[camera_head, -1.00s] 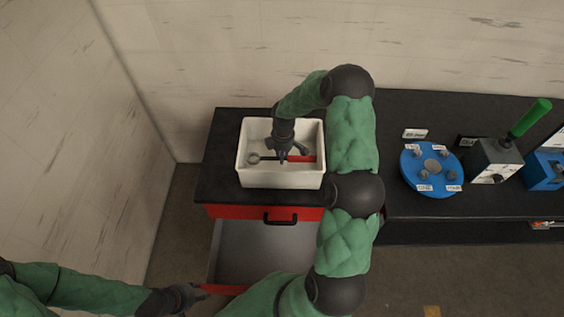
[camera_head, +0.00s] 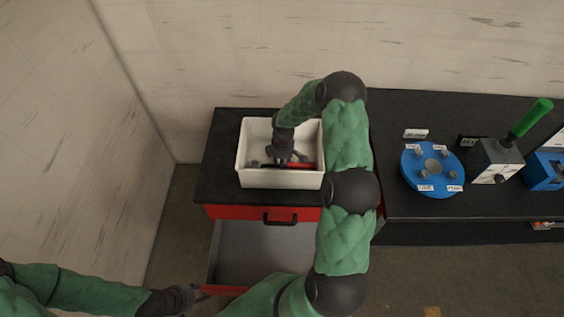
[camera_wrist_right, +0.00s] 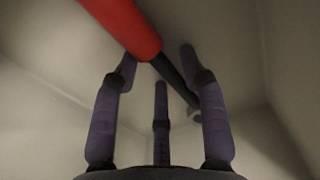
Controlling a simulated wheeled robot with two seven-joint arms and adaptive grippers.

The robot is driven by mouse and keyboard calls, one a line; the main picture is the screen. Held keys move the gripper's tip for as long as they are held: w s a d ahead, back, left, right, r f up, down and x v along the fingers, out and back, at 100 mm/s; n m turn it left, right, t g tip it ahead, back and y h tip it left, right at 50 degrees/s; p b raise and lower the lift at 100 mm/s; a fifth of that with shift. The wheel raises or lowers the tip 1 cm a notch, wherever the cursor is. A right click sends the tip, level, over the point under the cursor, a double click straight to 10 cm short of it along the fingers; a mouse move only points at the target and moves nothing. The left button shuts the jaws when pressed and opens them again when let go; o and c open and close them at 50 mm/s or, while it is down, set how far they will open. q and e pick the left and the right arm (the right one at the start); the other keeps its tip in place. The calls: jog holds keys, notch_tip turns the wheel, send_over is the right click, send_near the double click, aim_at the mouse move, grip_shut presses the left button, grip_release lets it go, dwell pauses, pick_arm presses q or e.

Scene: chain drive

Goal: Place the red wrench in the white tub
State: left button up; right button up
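The red wrench (camera_head: 305,166) is inside the white tub (camera_head: 241,157), low near its front side. Its dark end points left in the head view. In the right wrist view the wrench's red handle (camera_wrist_right: 122,24) lies beyond my fingertips. My right gripper (camera_head: 281,158) is down inside the tub over the wrench and hides its middle. In the right wrist view its fingers (camera_wrist_right: 159,68) are spread open, with no clear grip on the wrench. My left gripper (camera_head: 188,296) is at the left front corner of the open drawer; whether it grips the edge is unclear.
The tub stands on a black-topped cabinet. The open drawer (camera_head: 262,252) below looks empty. To the right on the black bench are a blue round fixture (camera_head: 415,183) and a box with a green handle (camera_head: 529,118). A wall stands close on the left.

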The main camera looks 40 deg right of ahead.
jog(key=shift+r, duration=0.15)
notch_tip(320, 180, up, 12)
jog(key=p, duration=0.1)
jog(key=shift+s, duration=0.15)
dwell(0.4)
jog(key=shift+d+r, duration=0.1)
jog(key=shift+r, duration=0.05)
